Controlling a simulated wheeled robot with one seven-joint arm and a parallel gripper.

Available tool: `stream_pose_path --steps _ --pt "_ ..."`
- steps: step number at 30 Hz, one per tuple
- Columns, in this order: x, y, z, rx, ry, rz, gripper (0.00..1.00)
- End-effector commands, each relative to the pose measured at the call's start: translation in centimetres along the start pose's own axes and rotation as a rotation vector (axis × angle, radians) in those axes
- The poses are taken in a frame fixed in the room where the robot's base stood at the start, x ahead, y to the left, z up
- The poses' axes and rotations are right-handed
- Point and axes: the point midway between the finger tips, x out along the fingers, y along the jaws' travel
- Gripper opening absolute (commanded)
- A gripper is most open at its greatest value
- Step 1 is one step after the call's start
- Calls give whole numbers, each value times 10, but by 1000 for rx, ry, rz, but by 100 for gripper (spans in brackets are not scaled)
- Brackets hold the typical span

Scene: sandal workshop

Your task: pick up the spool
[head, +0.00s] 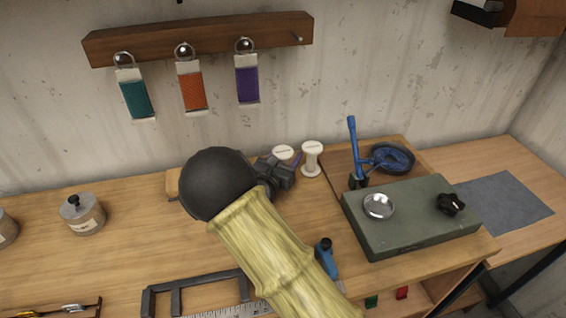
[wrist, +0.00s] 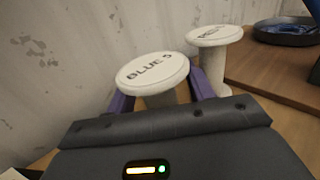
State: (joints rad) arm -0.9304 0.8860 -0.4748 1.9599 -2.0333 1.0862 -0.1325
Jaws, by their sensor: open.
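A white spool marked "BLUE 5" (wrist: 152,75) stands upright in the wrist view, with its round top tilted toward the camera. In the head view its top (head: 283,152) shows just behind my gripper (head: 288,165). A second white spool (wrist: 213,48), its label too blurred to read fully, stands behind it to the right; in the head view it is the right one (head: 312,159). My gripper (wrist: 163,95) is open, with one purple finger on each side of the "BLUE 5" spool. I cannot tell whether either finger touches it. Its lower part is hidden by the gripper body.
A grey-green block (head: 405,240) with a small metal bowl (head: 379,206) stands to the right. A blue-handled tool (head: 353,150) and a dark round dish (head: 392,157) are behind it. A lidded pot (head: 82,214) stands left. The wall is close behind the spools.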

Motion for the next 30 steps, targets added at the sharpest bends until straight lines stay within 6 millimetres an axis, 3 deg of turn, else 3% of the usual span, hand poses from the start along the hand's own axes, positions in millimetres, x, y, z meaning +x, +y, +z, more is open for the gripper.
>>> stream_pose_path --steps 17,24,30 --pt "4 0 0 0 0 1 53" --pt "4 0 0 0 0 1 8" --pt "4 0 0 0 -1 1 6"
